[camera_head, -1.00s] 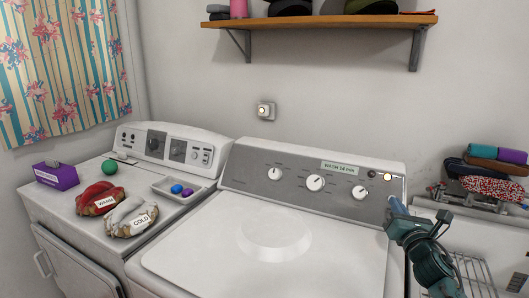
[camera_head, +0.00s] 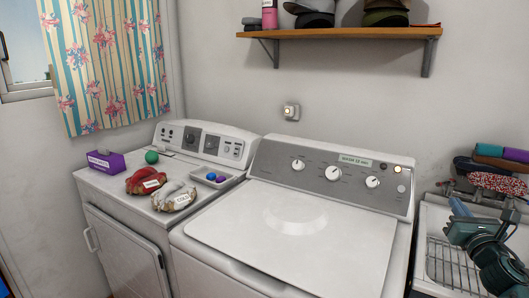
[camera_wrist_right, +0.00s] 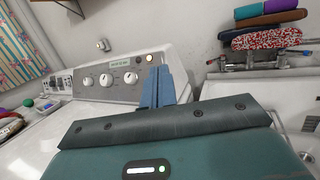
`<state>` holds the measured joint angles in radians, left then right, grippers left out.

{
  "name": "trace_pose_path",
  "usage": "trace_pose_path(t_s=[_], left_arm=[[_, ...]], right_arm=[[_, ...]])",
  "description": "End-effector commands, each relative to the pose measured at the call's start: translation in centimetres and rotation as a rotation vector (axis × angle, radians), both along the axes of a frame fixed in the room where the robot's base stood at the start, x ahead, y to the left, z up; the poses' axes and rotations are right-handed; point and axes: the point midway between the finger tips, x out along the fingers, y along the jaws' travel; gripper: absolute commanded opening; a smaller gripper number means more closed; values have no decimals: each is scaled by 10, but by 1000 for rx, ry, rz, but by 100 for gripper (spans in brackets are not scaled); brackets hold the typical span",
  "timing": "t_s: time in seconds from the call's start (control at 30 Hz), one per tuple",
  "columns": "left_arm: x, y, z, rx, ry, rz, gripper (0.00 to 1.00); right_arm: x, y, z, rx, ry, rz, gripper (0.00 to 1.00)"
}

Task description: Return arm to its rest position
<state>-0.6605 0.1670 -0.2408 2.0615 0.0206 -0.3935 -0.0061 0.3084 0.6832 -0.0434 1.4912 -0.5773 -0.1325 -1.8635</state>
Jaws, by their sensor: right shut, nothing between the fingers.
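My right arm comes in at the right edge of the head view. Its gripper (camera_head: 457,206) is shut and empty, with blue fingers pointing up and left. It is apart from the washer (camera_head: 300,225) and in front of the utility tub (camera_head: 432,225). In the right wrist view the blue fingers (camera_wrist_right: 157,88) stand together in front of the washer's control panel, with nothing between them. A lit round light (camera_head: 397,169) shows at the right end of that panel. My left gripper is not in view.
The dryer (camera_head: 125,213) at left carries a purple box (camera_head: 105,161), a green ball (camera_head: 151,157), red and grey bundles with labels, and a small tray (camera_head: 228,180). A wooden shelf (camera_head: 340,33) hangs above. Folded cloths (camera_head: 497,182) lie behind the tub. The washer lid is clear.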

Motion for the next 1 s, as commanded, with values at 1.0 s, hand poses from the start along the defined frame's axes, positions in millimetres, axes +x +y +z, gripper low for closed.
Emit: trace_pose_path(t_s=[1.0], left_arm=[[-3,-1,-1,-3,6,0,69]], right_arm=[[-193,101,-232,1483,506,-41,0]])
